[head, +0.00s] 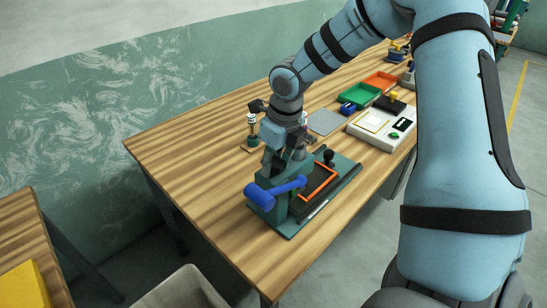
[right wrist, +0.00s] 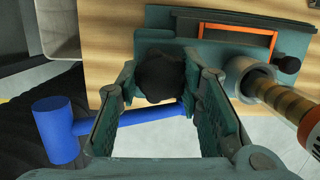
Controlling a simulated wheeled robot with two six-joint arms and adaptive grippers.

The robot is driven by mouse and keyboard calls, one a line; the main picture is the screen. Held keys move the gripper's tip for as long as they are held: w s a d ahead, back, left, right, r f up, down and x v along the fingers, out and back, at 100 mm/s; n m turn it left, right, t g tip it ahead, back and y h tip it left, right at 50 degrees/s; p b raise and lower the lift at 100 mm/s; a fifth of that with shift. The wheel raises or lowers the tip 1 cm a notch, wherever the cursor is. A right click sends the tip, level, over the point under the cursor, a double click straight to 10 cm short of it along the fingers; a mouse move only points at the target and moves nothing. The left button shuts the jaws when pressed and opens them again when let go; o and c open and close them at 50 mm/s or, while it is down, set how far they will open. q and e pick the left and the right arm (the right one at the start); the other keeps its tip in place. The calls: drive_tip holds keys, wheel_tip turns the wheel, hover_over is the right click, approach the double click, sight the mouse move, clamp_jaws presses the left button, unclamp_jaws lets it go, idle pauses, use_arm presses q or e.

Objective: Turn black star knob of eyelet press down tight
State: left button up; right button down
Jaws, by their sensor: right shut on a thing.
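The green eyelet press (head: 273,205) stands near the front edge of the wooden table, with a blue lever handle (head: 262,196) pointing toward the camera. My right gripper (head: 283,160) reaches down over the top of the press from above. In the right wrist view, the black star knob (right wrist: 160,76) sits between the two fingers, and the gripper is shut on it. The blue lever (right wrist: 60,128) passes below the fingers there. In the head view the knob is hidden by the gripper. My left gripper is not in view.
The press base carries an orange frame (head: 318,182) and a small black ball knob (head: 328,155). Behind are a green tray (head: 360,95), an orange tray (head: 381,81) and a white device (head: 383,126). The table's left part is clear. A grey bin (head: 183,290) stands on the floor.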

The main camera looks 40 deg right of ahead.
sight(273, 161)
drive_tip(key=c, duration=1.1)
unclamp_jaws()
drive_tip(key=shift+r, duration=0.1)
wheel_tip(273, 161, up, 3)
drive_tip(key=p, duration=0.3)
